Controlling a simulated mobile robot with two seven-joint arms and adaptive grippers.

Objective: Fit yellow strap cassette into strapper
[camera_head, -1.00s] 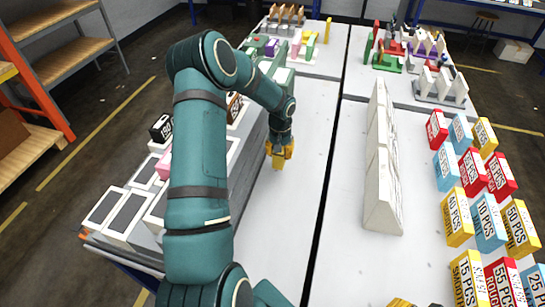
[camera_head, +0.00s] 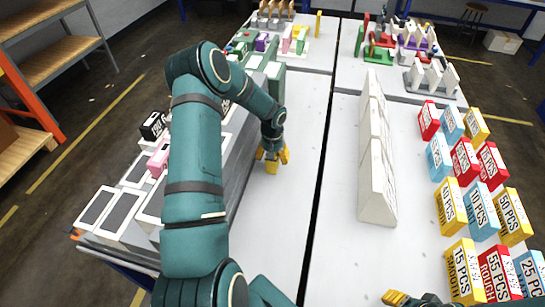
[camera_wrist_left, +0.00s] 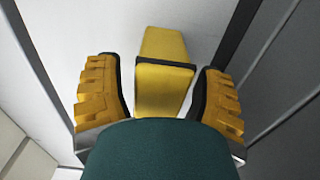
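A yellow block with a dark edge, which looks like the yellow strap cassette (camera_wrist_left: 162,85), stands on the pale table surface between my left gripper's fingers in the left wrist view. My left gripper (camera_wrist_left: 160,100) is open, with one orange finger on each side of the block and narrow gaps visible. In the head view, the left gripper (camera_head: 272,158) points down beside the grey machine edge, low over the white table. I cannot clearly identify the strapper.
A grey machine row (camera_head: 238,140) runs along the left. A white divider (camera_head: 377,165) stands right of the dark table gap. Several labelled boxes (camera_head: 483,215) stand on the right. Green and coloured fixtures (camera_head: 265,65) are at the back left. The white table right of the gripper is clear.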

